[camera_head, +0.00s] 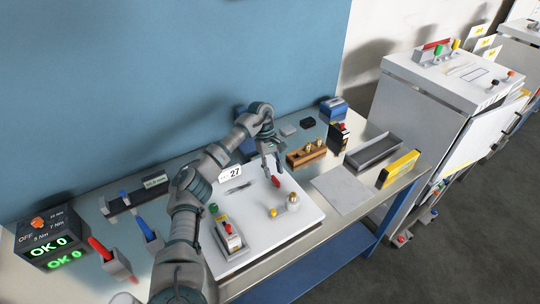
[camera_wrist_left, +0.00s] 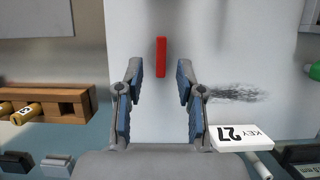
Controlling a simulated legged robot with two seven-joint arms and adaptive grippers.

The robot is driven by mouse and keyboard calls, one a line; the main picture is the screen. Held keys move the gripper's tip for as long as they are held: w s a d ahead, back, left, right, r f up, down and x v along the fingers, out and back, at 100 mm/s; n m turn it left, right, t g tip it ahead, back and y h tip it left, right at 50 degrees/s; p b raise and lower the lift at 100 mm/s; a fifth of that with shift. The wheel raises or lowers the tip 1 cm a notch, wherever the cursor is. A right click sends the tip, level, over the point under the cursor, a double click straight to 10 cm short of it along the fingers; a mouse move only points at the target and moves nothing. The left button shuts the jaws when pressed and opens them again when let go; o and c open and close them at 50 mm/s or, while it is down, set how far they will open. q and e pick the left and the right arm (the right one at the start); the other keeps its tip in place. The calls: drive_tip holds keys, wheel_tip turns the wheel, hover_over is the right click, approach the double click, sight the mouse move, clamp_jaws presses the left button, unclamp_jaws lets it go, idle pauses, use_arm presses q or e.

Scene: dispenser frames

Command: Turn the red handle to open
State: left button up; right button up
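A small red handle (camera_head: 276,181) stands on the white board (camera_head: 305,212) on the table. In the left wrist view the red handle (camera_wrist_left: 161,57) appears as an upright red bar, centred between the fingertips and beyond them. My left gripper (camera_head: 270,158) is above the board, close to the handle in the head view. In the wrist view my left gripper (camera_wrist_left: 158,68) is open, with blue pads apart and nothing between them. I cannot tell the exact height gap to the handle. My right gripper is not in view.
A key tag marked 27 (camera_head: 230,173) is left of the gripper. A wooden block with brass pieces (camera_head: 306,154) stands to its right. A brass-knobbed fitting (camera_head: 292,202) and a small box (camera_head: 229,237) are on the board. A blue wall (camera_head: 150,70) rises behind.

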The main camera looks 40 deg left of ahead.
use_arm(q)
drive_tip(key=v, duration=0.9)
drive_tip(key=shift+a, duration=0.15)
